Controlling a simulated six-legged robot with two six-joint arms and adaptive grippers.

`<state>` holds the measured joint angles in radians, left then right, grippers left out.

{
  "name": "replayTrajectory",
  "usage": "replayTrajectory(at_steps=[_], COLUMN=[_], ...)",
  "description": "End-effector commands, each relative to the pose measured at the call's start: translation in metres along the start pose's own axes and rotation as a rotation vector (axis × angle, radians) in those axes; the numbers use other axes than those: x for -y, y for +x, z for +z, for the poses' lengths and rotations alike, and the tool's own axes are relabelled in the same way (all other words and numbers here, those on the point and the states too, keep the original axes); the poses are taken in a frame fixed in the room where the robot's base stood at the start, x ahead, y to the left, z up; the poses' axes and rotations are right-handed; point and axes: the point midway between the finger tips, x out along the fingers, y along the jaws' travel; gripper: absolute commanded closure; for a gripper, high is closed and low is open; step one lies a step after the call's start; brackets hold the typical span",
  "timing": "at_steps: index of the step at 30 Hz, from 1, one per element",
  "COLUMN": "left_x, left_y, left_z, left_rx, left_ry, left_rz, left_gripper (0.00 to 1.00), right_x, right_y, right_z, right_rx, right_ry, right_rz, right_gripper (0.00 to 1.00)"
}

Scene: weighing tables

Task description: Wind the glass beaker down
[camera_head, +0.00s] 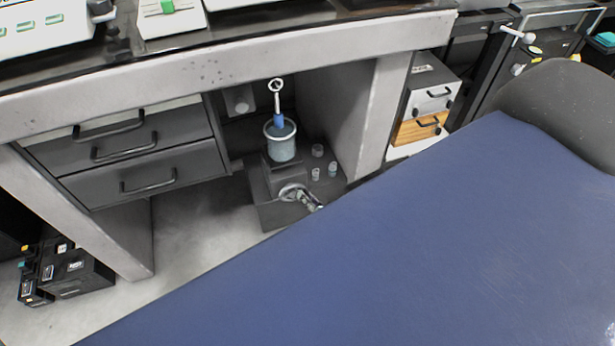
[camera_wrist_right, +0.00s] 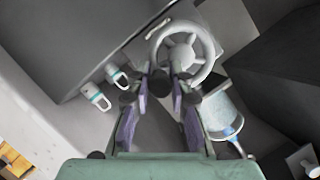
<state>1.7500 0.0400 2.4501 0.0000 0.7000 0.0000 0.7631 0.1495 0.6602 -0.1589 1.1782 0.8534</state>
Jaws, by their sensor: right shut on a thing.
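The glass beaker (camera_head: 282,148) holds something bluish and stands upright on a dark stand (camera_head: 285,180) under the table. A blue piece on a thin rod with a ring (camera_head: 276,97) reaches down into its mouth. A pale handwheel (camera_head: 293,192) is on the near side of the stand. My left gripper is not in view.
Several small vials (camera_head: 315,173) stand to the right of the stand; two also show in the right wrist view (camera_wrist_right: 118,76). The grey table edge (camera_head: 230,75) hangs above. Drawers (camera_head: 140,155) are at the left, and a table leg (camera_head: 372,110) is at the right.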

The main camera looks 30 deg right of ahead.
Motion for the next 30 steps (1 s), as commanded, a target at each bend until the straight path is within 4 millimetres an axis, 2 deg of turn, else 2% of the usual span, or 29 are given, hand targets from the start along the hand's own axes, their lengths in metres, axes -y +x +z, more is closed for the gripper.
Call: replayTrajectory(at_steps=[14, 30], left_x=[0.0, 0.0], left_y=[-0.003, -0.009], left_z=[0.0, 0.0], left_rx=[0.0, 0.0], left_ry=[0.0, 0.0], left_rz=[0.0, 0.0], left_gripper=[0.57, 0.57], right_x=[0.004, 0.019], right_y=[0.001, -0.001], right_z=[-0.002, -0.008], right_rx=[0.001, 0.0], right_ry=[-0.059, -0.476], right_rz=[0.025, 0.195], right_gripper=[1.0, 1.0])
